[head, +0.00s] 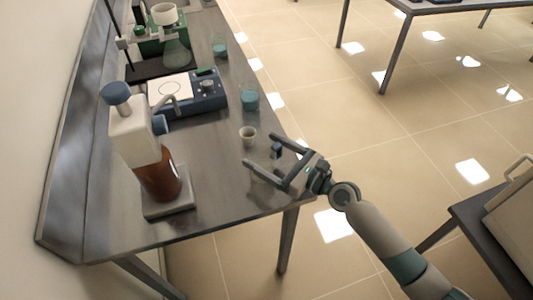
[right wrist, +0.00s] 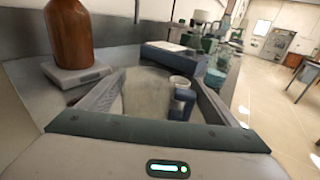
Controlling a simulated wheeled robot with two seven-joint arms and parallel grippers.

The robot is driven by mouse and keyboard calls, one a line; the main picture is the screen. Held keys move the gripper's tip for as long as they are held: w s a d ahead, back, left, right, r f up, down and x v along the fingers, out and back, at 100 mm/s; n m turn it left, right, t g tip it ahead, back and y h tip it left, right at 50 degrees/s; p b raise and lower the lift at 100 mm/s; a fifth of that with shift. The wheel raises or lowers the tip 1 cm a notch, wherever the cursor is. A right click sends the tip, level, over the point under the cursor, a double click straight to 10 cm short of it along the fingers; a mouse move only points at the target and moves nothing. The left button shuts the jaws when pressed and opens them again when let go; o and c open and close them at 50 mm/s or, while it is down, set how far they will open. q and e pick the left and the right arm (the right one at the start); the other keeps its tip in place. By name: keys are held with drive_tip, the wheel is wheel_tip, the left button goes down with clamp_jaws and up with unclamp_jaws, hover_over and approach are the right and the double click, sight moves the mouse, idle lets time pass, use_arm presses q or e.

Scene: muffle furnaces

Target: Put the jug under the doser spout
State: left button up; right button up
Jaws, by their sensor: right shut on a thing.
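The doser (head: 130,130) stands at the near left of the table, a white head with a blue knob on an amber bottle (head: 160,180). A thin curved grey tube, apparently the spout (head: 172,100), shows beside the head. The amber bottle also shows at the upper left of the right wrist view (right wrist: 72,30). My right gripper (head: 259,150) is at the table's right edge, its fingers spread around a clear, pale jug (right wrist: 150,95). The jug is faint in the head view (head: 264,182). The doser is left of this gripper and apart from it. My left gripper is not in view.
A blue device with a white plate (head: 188,92) stands further back. Two teal-filled beakers (head: 249,97) (head: 219,46) line the right edge. The tabletop (head: 215,160) between doser and gripper is clear.

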drive_tip(key=shift+f, duration=0.1)
drive_tip(key=o, duration=1)
drive_tip(key=shift+r, duration=0.2)
drive_tip(key=shift+s+d+f, duration=0.15)
drive_tip(key=shift+s+d, duration=0.05)
drive_tip(key=b+v, duration=0.2)
drive_tip(key=v, duration=0.8)
drive_tip(key=shift+s+d+b, duration=0.35)
drive_tip(key=shift+s+d, duration=0.1)
drive_tip(key=shift+d, duration=0.1)
